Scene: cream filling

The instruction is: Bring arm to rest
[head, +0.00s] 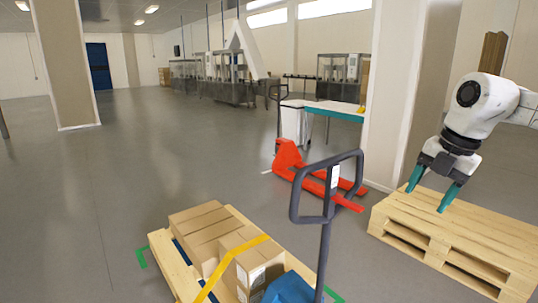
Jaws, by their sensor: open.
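My gripper (430,189) is at the right side of the head view, at the end of my white arm. Its two teal-tipped fingers point down and are spread apart, with nothing between them. It appears in front of or above a wooden pallet (470,228) with a bare top. The gap between fingertips and pallet cannot be judged from this one view.
A second pallet (158,240) at bottom centre carries several cardboard boxes (202,222) with a yellow strap. A dark handle (327,190) rises beside it. A red pallet jack (287,160) stands by a pillar (393,90). Open grey floor (150,160) lies left.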

